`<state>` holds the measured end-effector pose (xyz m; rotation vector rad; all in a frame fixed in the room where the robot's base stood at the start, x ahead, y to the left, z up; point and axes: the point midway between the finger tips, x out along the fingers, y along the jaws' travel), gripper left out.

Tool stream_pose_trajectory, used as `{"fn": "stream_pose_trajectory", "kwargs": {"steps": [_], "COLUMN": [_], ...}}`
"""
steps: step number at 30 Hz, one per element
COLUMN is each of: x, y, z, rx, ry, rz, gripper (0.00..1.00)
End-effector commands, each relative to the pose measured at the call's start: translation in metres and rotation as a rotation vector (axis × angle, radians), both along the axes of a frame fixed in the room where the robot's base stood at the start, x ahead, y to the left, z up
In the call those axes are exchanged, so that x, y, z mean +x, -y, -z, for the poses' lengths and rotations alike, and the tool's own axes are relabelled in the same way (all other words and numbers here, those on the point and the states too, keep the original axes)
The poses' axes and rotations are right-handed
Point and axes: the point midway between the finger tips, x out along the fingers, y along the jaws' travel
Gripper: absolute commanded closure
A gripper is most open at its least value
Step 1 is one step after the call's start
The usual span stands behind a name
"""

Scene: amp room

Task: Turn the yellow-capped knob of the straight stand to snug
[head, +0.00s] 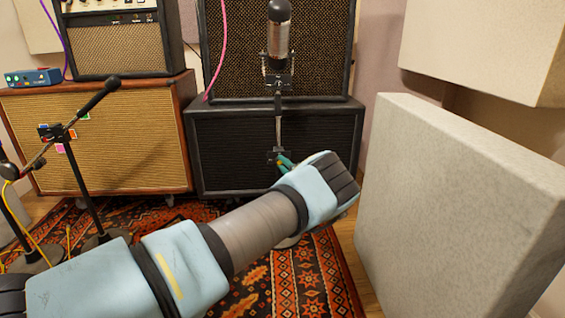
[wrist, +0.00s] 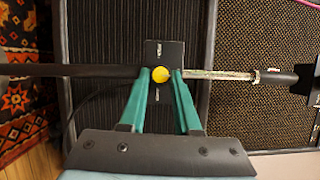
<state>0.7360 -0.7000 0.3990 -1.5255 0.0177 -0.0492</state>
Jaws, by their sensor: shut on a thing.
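The straight stand (head: 278,132) rises in front of the dark cabinets and carries a large microphone (head: 279,40) at its top. In the wrist view its tube (wrist: 90,70) lies sideways, with a black clutch block (wrist: 165,52) across it. The yellow-capped knob (wrist: 160,75) faces the camera at this block. My gripper (wrist: 161,80) has its two teal fingers on either side of the knob, shut on it. In the head view the teal fingers (head: 286,163) reach the stand at the block; the yellow cap is not clear there.
A boom stand (head: 70,165) with a microphone stands at left before a tan speaker cabinet (head: 110,145). A black cabinet (head: 300,150) is close behind the straight stand. A large pale panel (head: 450,200) stands at right. A patterned rug (head: 310,275) covers the floor.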

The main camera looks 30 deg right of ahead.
Motion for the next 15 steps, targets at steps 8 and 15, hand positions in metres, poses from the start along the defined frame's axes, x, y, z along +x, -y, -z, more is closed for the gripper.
{"fn": "stream_pose_trajectory", "kwargs": {"steps": [8,15], "x": [-0.0008,-0.0007], "y": [0.0008,0.0008], "z": [0.0002,0.0004], "rx": [-0.043,-0.045], "ry": [-0.022,-0.023], "rz": [0.002,0.002], "gripper": [1.0,1.0]}}
